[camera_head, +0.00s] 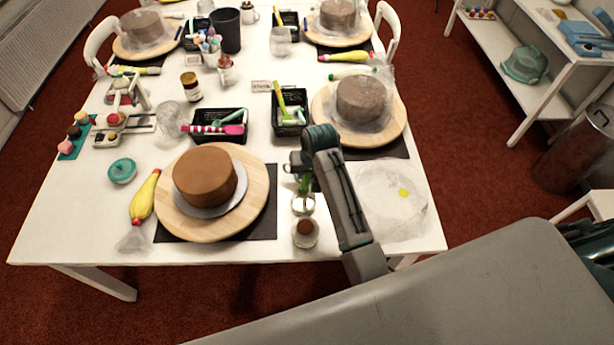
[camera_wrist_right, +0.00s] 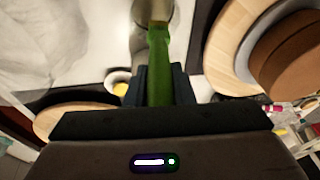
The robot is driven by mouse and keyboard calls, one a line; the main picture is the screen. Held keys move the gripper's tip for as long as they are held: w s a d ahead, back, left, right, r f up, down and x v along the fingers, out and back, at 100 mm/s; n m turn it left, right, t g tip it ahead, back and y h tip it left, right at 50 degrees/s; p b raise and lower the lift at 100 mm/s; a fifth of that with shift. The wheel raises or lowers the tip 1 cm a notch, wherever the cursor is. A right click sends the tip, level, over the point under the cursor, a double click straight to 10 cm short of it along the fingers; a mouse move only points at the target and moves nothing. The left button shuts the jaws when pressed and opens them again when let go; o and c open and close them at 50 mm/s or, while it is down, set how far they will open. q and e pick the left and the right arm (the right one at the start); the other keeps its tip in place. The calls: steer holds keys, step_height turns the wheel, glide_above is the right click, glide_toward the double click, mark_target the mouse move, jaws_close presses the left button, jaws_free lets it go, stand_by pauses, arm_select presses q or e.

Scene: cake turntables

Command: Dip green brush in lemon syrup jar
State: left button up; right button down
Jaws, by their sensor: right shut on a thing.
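My right gripper (camera_head: 301,172) is shut on the green brush (camera_head: 305,184), which points down. In the right wrist view the green brush (camera_wrist_right: 158,70) runs between the two dark fingers (camera_wrist_right: 157,82) toward a small round jar (camera_wrist_right: 153,12) at the top edge. In the head view a small glass jar with pale contents (camera_head: 303,204) stands directly below the brush. The brush's lower end is at this jar's mouth; I cannot tell how deep it is. No label shows, so its flavour is unclear. My left gripper is not in view.
A jar with brown contents (camera_head: 305,233) stands just in front of the pale one. A brown cake (camera_head: 205,178) on a wooden turntable (camera_head: 258,192) is at the left. A black tray (camera_head: 290,128) stands behind the gripper. A cloudy clear sheet (camera_head: 385,215) lies at the right.

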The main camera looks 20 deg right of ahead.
steer(key=shift+r, duration=0.4)
